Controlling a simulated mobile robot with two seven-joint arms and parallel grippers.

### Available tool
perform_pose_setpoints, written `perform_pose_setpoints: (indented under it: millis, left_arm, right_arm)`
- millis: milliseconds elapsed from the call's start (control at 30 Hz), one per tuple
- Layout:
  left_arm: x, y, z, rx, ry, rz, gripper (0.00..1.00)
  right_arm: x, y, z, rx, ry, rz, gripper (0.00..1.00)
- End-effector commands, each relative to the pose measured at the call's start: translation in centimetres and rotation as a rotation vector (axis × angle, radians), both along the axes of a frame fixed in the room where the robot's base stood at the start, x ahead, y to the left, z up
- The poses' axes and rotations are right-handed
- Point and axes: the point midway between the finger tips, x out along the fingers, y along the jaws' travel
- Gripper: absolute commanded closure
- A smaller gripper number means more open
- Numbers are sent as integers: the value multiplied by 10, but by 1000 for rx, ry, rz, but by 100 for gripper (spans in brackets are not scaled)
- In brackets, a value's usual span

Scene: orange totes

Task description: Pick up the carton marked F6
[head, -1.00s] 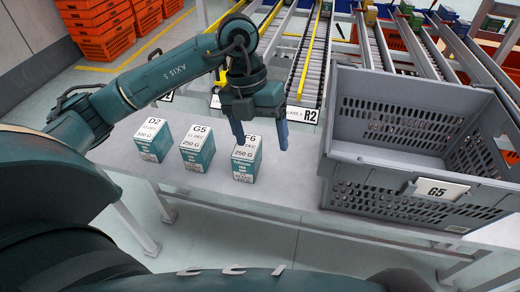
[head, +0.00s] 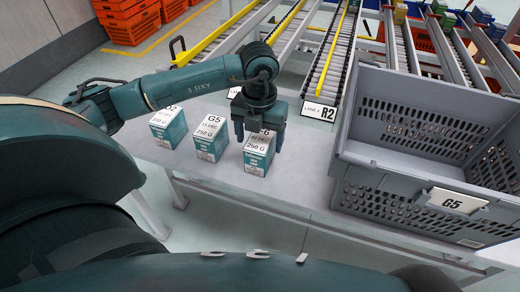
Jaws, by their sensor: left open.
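The carton marked F6 (head: 257,158) stands upright on the light table, white on top and teal below. The gripper hides part of its label. My left gripper (head: 259,143) is open and points down, with one finger on each side of the carton's top. I cannot tell whether the fingers touch it. My right gripper is not in view.
Carton G5 (head: 210,142) stands just left of F6, and carton D2 (head: 168,130) stands further left. A grey crate (head: 385,178) labelled G5 is on the right. Roller lanes (head: 334,55) run behind the table. The table front is clear.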

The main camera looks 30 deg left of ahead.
Motion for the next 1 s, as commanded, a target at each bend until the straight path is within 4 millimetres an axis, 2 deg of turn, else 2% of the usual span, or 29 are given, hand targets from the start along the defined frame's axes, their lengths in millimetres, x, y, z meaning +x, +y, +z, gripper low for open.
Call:
perform_pose_setpoints:
  millis: [100, 200, 467, 1000]
  left_arm:
    - [1, -1, -18, 0, 3, 1, 25]
    - [0, -1, -27, -1, 3, -1, 25]
    - [1, -1, -30, -1, 0, -1, 25]
    - [1, -1, -30, -1, 0, -1, 68]
  right_arm:
    - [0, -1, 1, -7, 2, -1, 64]
    - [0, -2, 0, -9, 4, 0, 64]
    - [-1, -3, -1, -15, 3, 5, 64]
    - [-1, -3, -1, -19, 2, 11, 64]
